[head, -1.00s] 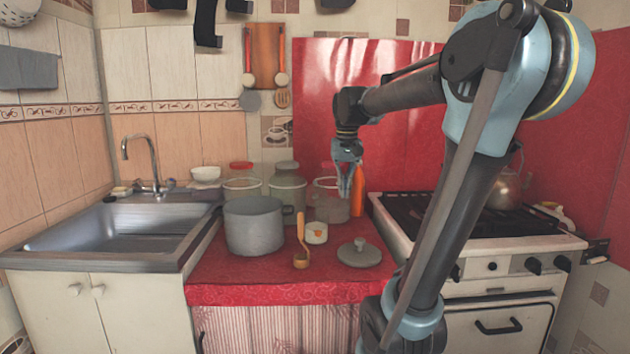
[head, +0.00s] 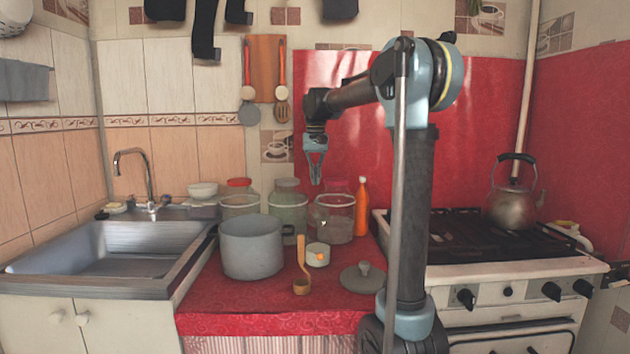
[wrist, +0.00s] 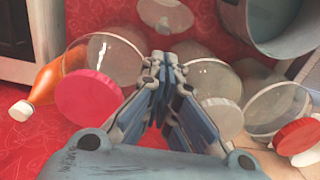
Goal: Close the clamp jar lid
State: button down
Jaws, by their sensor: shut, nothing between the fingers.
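Three clear glass jars stand in a row at the back of the red counter: a left jar (head: 240,208), a middle jar (head: 288,214) and a right jar (head: 335,222). A red or grey lid shows behind each rim; I cannot tell which jar is the clamp jar, or whether the lids are hinged to these jars. In the wrist view the pink-red lid (wrist: 90,97) lies beside the right jar (wrist: 105,55), and the grey lid (wrist: 221,117) beside the middle jar. My gripper (head: 316,183) is shut and empty above the gap between the middle and right jars.
An orange bottle (head: 361,208) is right of the jars. The stove (head: 480,240) with a kettle (head: 514,200) is at right, the sink (head: 115,245) at left.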

aim_at(317, 214)
notch_tip(317, 214, down, 7)
jog(key=shift+s+f, duration=0.15)
jog(key=shift+f, duration=0.05)
jog(key=shift+s+r, duration=0.1)
dwell(0.5)
jog(key=shift+s+r+t, duration=0.15)
jog(key=shift+t, duration=0.15)
